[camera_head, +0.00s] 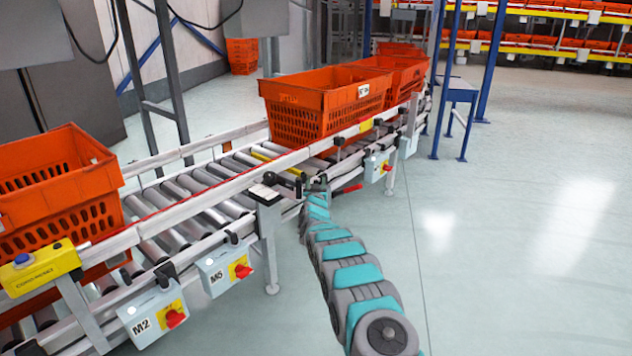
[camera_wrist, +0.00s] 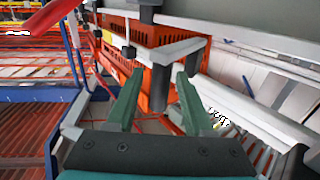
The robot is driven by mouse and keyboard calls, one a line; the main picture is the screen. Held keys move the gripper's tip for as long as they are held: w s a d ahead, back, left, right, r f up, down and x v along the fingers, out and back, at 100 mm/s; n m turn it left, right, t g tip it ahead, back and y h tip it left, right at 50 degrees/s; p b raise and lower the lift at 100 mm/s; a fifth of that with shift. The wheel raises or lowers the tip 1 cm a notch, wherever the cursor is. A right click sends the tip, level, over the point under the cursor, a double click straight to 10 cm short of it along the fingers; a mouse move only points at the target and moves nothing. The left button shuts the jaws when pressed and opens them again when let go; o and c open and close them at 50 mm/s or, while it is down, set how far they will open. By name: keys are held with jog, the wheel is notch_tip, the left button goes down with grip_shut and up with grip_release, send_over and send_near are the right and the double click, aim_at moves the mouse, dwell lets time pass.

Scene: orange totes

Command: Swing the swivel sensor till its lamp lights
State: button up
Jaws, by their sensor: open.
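A dark upright cylinder on a grey bracket (camera_wrist: 158,88) shows between and beyond the fingertips. It may be the swivel sensor, but I cannot tell for sure. I cannot see whether the fingers touch it. No lit lamp can be made out on it. In the head view my arm and gripper partly hide that spot.
An orange tote (camera_head: 322,105) stands on the rollers just beyond my gripper; another tote (camera_head: 60,190) is at the left. The floor at right is clear.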

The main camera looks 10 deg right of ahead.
jog(key=shift+w+d+f, duration=0.1)
jog(key=shift+w, duration=0.45)
grip_shut()
dwell(1.4)
